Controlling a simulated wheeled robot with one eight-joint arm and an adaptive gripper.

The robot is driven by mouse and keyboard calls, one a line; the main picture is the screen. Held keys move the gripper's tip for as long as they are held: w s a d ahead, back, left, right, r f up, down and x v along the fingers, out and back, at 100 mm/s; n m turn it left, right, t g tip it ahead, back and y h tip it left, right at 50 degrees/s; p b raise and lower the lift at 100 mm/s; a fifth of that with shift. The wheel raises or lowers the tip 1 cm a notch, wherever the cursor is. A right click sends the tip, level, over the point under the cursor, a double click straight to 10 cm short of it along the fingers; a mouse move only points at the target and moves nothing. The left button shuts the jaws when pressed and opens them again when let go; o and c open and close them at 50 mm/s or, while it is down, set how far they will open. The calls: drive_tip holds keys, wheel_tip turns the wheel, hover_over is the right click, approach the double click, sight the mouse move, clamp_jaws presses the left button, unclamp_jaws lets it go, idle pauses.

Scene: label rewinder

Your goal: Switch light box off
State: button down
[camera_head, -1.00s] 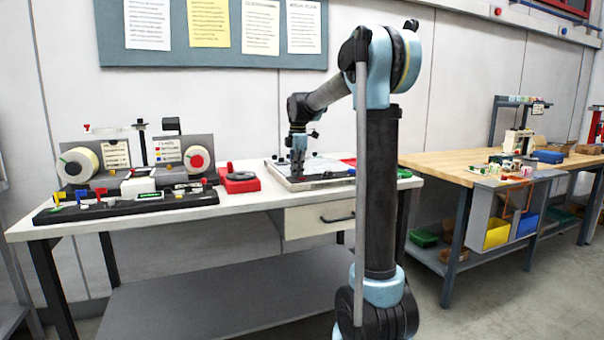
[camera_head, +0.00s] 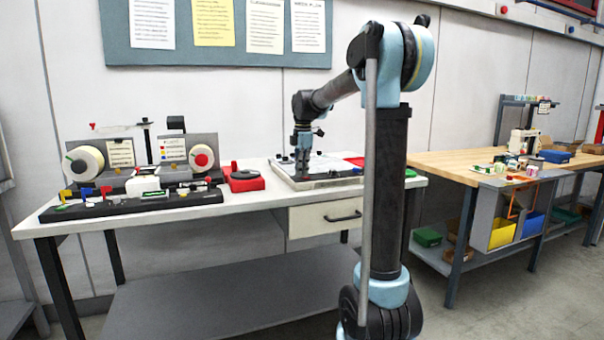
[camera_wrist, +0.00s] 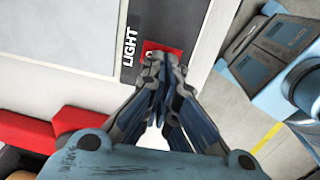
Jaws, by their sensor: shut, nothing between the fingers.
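The light box (camera_head: 330,172) is a flat panel with a pale surface and grey frame on the white bench. In the wrist view its pale surface (camera_wrist: 65,40) fills the upper left. A dark strip with the word LIGHT (camera_wrist: 129,47) lies on its frame, beside a red switch (camera_wrist: 160,47). My gripper (camera_wrist: 159,62) is shut and empty, with its fingertips at the switch and covering part of it. I cannot tell whether they touch it or which way the switch is set. In the head view my gripper (camera_head: 303,175) points down at the box's near left part.
A red device (camera_head: 243,180) sits left of the box, and the label rewinder (camera_head: 140,205) with two rolls stands further left. Red bins (camera_wrist: 30,132) show at lower left in the wrist view. A wooden bench (camera_head: 450,163) stands to the right.

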wheel_tip(320, 180, up, 14)
drive_tip(key=w, duration=0.1)
drive_tip(key=shift+w+a+f, duration=0.15)
drive_tip(key=shift+w+a, duration=0.1)
drive_tip(key=shift+w, duration=0.1)
drive_tip(key=shift+s, duration=0.1)
drive_tip(key=s+d+f+m, duration=0.3)
drive_tip(key=s+f+m, duration=0.1)
drive_tip(key=s, duration=0.3)
drive_tip(key=s+d+f+m, duration=0.3)
drive_tip(key=s+f, duration=0.2)
drive_tip(key=s, duration=0.3)
drive_tip(key=s+d+f+m, duration=0.4)
drive_tip(key=s, duration=0.3)
drive_tip(key=s+d+f+m, duration=0.2)
drive_tip(key=s+f+m, duration=0.3)
drive_tip(key=s+f, duration=0.4)
drive_tip(key=s+d+f+m+t, duration=0.1)
drive_tip(key=s+f+m, duration=0.4)
drive_tip(key=s+f, duration=0.4)
wheel_tip(320, 180, down, 4)
drive_tip(key=shift+s+d+f, duration=0.15)
drive_tip(key=shift+s+d, duration=0.1)
drive_tip(key=shift+d, duration=0.1)
